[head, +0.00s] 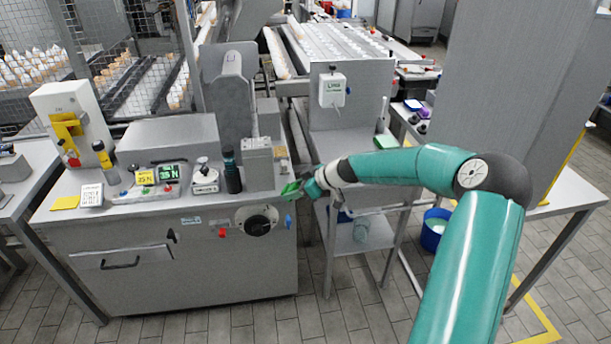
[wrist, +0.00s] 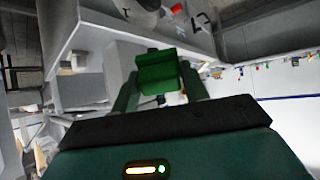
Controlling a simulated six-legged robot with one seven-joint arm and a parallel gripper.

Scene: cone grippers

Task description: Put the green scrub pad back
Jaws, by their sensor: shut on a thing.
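The green scrub pad (head: 291,188) is at the tip of my gripper (head: 303,188), in front of the right end of the grey machine bench. In the wrist view the pad (wrist: 158,71) is a dark green block between the two green fingers of my gripper (wrist: 160,85). My gripper is shut on it. The pad is held off the surfaces, near the bench's front right corner. The fingertips are small and partly merged with the pad in the head view.
The grey bench (head: 185,255) carries a dark bottle (head: 232,172), a small scale (head: 205,180) and displays. A stand with a lower shelf (head: 362,235) is right of it. A green and white block (head: 386,141) lies behind my forearm. A blue bucket (head: 434,232) is on the floor.

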